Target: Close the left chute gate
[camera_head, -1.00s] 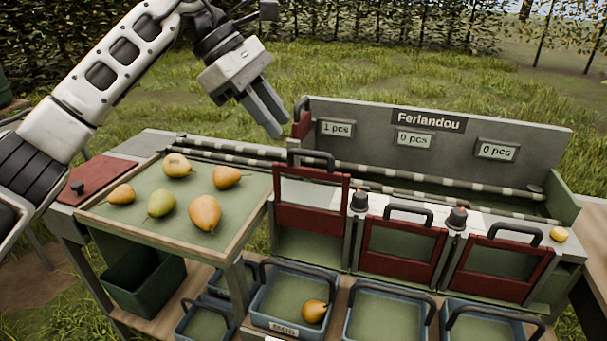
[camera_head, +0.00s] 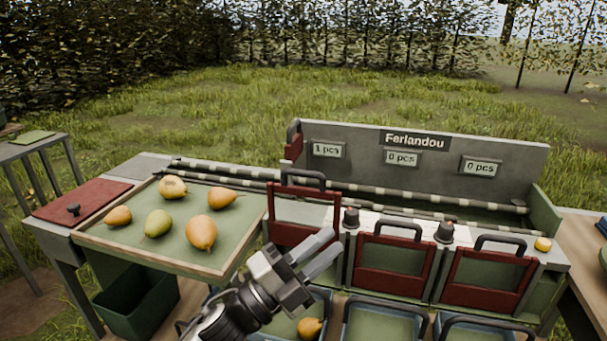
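The left chute gate (camera_head: 286,232) is a red frame with a dark handle (camera_head: 303,177) on top. It stands higher than the red middle gate (camera_head: 390,284) and right gate (camera_head: 482,297), so it is raised. My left gripper (camera_head: 335,240) comes up from the bottom of the picture, in front of the left chute and below the handle. Its two grey fingers point up and right, a little apart with nothing between them. It covers the chute's lower part. I cannot tell whether it touches anything. My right gripper is out of view.
Several pears lie on the sorting tray (camera_head: 225,262) at left. Blue bins stand under the chutes; one holds a pear (camera_head: 309,327). Dark knobs (camera_head: 350,217) stand between the gates. The sorter's back panel (camera_head: 340,185) rises behind them.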

